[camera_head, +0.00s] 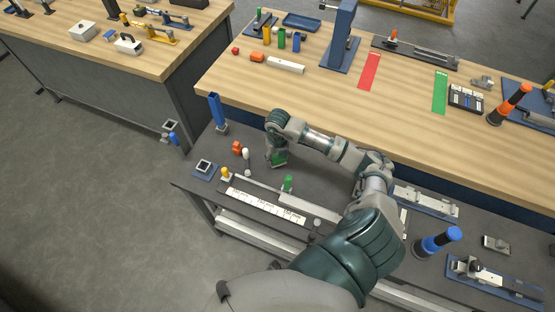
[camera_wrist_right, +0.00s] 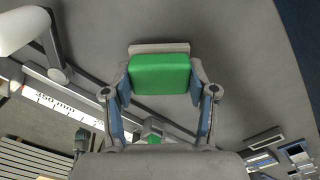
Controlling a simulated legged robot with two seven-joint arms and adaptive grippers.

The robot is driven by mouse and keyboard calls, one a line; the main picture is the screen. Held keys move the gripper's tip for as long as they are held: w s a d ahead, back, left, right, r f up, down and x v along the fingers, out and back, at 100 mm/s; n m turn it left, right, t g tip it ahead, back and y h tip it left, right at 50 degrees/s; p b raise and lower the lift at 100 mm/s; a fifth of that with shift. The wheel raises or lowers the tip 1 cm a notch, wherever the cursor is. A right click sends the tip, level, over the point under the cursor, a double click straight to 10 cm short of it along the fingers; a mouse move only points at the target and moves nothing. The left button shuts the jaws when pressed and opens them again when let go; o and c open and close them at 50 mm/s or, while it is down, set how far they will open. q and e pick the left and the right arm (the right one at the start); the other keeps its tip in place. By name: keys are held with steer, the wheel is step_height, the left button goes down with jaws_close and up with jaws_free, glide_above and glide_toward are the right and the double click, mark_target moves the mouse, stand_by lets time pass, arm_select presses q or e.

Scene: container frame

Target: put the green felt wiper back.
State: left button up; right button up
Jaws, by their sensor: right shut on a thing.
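The green felt wiper (camera_wrist_right: 160,73) is a green block with a grey strip along its far edge. It sits between the two fingers of my right gripper (camera_wrist_right: 162,92), which is shut on it. In the head view, my right gripper (camera_head: 277,160) points down over the dark shelf, with the green of the wiper (camera_head: 279,157) partly hidden by the fingers. I cannot tell whether the wiper touches the surface. My left gripper is in neither view.
The wooden bench (camera_head: 320,90) rises behind.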

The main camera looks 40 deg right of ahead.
mark_target(277, 158)
steer(key=shift+a+f, duration=0.15)
steer(key=shift+f, duration=0.75)
steer(key=shift+a, duration=0.35)
steer(key=o, duration=1.1)
steer(key=shift+d, duration=0.2)
steer(key=shift+d+f, duration=0.1)
steer(key=shift+d+r, duration=0.1)
steer(key=shift+r, duration=0.35)
steer(key=r, duration=1.1)
steer(key=shift+a+b, duration=0.25)
steer(key=shift+b, duration=0.15)
steer(key=shift+d+r, duration=0.15)
steer(key=shift+r, duration=0.05)
